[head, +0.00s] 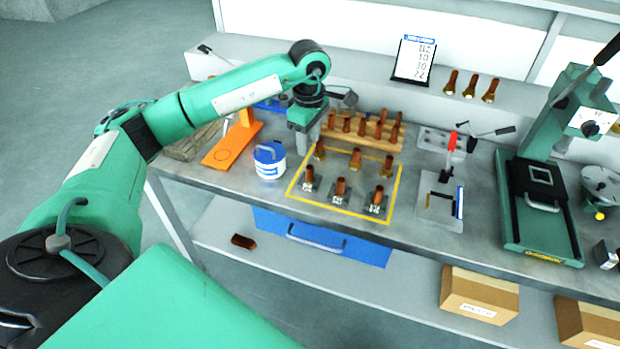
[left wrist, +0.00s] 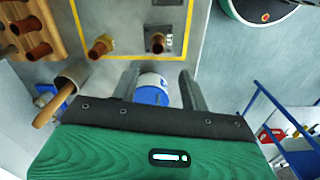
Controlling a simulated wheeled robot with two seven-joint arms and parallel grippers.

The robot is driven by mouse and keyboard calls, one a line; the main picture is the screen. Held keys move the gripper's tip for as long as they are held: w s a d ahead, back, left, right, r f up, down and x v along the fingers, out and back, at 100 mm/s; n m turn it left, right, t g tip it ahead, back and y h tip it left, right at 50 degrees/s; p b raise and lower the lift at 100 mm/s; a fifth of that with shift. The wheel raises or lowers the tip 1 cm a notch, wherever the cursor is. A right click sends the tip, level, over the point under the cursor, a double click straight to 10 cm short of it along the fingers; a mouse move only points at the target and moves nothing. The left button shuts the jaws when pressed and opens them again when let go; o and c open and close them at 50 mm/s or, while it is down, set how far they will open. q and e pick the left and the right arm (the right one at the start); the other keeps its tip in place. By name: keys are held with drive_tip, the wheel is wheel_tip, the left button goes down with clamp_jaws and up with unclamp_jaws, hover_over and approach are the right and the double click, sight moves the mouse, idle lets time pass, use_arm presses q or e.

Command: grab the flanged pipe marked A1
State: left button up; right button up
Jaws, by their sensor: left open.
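Several brown flanged pipes stand inside a yellow outline on the bench. The front row has a left pipe (head: 309,178), a middle pipe (head: 340,189) and a right pipe (head: 376,199) on dark square plates with small labels. Behind them are a left pipe (head: 320,150), a middle pipe (head: 355,158) and a right pipe (head: 386,166). I cannot read which is marked A1. My left gripper (head: 305,150) is above the bench, left of the back row. In the left wrist view it is open (left wrist: 158,80) and empty, with pipes (left wrist: 157,42) beyond it. My right gripper is not seen.
A white and blue tub (head: 269,160) stands left of the outline and shows below the left fingers (left wrist: 152,90). A wooden rack of pipes (head: 384,142) is behind. An orange stand (head: 234,140) is left; a green press (head: 540,200) is right.

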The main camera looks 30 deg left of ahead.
sight(310, 167)
use_arm(q)
wheel_tip(310, 167, down, 6)
drive_tip(key=shift+r+p, duration=0.15)
drive_tip(key=shift+p, duration=0.45)
drive_tip(key=shift+f+p, duration=0.3)
drive_tip(key=f+p, duration=0.1)
drive_tip(key=f, duration=0.2)
drive_tip(key=shift+w+f+p, duration=0.2)
drive_tip(key=shift+f+p, duration=0.05)
drive_tip(key=shift+p, duration=0.1)
drive_tip(key=shift+f, duration=0.5)
clamp_jaws()
